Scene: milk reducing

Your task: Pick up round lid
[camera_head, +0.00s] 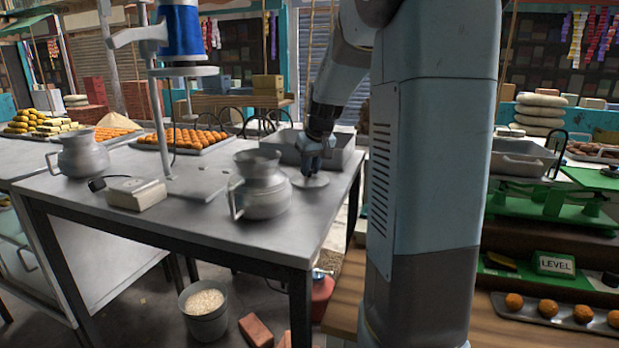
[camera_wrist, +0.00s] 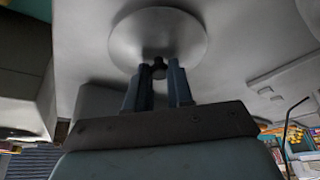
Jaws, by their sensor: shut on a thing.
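The round lid (camera_head: 310,182) is a grey metal disc near the right end of the steel table (camera_head: 235,222). It lies flat, at or just above the tabletop; I cannot tell if it touches. My gripper (camera_head: 313,166) points down over it. In the wrist view the lid (camera_wrist: 158,30) shows as a shiny disc with a small dark knob (camera_wrist: 158,68). My gripper's fingers (camera_wrist: 160,85) are shut around this knob. The finger contact is partly dark and small in both views.
A metal jug (camera_head: 262,186) stands just left of the lid, and a deep grey tray (camera_head: 340,155) is close behind. A blue-topped stand (camera_head: 180,75), a white box (camera_head: 136,194) and another jug (camera_head: 82,155) are farther left. The table's right edge is near.

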